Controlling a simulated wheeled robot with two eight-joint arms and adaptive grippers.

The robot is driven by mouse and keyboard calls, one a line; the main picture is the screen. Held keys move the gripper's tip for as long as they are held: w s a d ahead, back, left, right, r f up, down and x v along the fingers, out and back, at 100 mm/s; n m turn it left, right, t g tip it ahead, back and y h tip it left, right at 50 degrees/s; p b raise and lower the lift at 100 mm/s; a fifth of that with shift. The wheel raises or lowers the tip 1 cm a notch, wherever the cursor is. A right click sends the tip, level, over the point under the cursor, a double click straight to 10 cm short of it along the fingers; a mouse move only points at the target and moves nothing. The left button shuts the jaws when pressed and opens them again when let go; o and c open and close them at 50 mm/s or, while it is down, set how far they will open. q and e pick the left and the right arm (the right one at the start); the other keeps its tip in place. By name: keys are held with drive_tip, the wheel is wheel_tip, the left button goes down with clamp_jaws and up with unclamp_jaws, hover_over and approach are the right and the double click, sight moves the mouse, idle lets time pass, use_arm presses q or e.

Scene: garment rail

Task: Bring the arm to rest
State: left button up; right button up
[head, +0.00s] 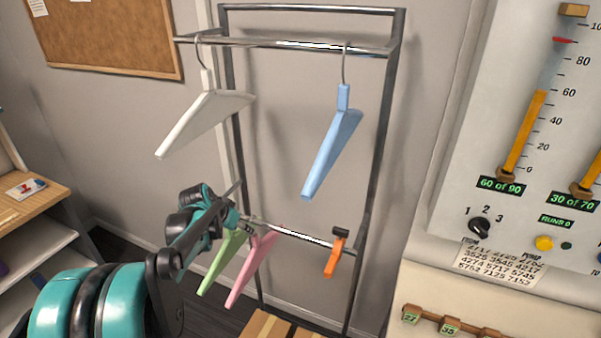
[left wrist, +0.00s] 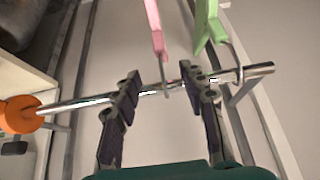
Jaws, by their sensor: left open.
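My left gripper (head: 243,207) reaches in from the left to the lower bar of the rail (head: 300,236). In the left wrist view the gripper (left wrist: 158,77) is open, with its fingers apart on either side of the pink hanger's hook. The pink hanger (head: 250,268) hangs on the lower bar, also seen in the left wrist view (left wrist: 155,28). The green hanger (head: 222,262) hangs beside it, near one finger in the left wrist view (left wrist: 207,25). I cannot tell whether the fingers touch the bar. My right gripper is not in view.
A white hanger (head: 205,118) and a blue hanger (head: 332,152) hang on the upper bar (head: 270,43). An orange piece (head: 333,262) is at the lower bar's right end. A wooden shelf unit (head: 35,205) stands left; a gauge panel (head: 525,130) stands right.

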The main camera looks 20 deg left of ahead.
use_arm(q)
drive_tip(key=s+d+r, duration=0.4)
drive_tip(key=s+d, duration=0.6)
drive_tip(key=d, duration=0.4)
drive_tip(key=s+d+f, duration=0.3)
drive_tip(key=s+d, duration=0.5)
drive_tip(key=s, duration=0.4)
drive_tip(key=shift+f+n+t+b, duration=0.2)
drive_tip(key=shift+n+t+b, duration=0.1)
drive_tip(key=shift+n, duration=0.1)
